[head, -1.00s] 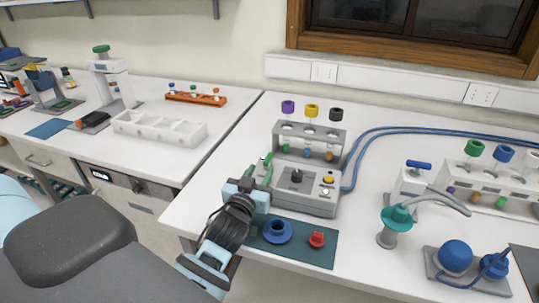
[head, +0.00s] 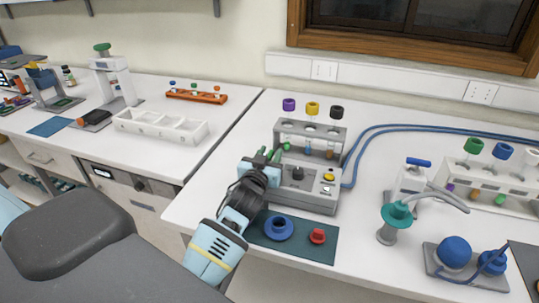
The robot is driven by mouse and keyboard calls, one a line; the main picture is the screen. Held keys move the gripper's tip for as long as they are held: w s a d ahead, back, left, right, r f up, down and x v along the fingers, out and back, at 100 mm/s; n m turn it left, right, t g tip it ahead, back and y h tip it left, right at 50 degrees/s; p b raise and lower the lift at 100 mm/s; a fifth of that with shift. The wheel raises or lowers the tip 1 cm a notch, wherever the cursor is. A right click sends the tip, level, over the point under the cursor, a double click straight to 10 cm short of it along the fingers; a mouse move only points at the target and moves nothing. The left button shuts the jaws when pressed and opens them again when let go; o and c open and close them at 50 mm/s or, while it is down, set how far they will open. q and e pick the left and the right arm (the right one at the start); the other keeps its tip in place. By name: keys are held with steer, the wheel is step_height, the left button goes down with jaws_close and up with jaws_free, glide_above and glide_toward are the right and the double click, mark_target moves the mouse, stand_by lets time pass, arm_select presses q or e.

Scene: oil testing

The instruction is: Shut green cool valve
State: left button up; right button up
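Whether the fingers are apart or closed on something is too small to tell. I cannot clearly pick out a green cool valve; that part of the machine may be hidden by the gripper. My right gripper is not in view.
A teal-topped funnel (head: 396,214) stands right. A white tray (head: 160,127) is on the left bench.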

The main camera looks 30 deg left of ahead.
arm_select(q)
jaws_close()
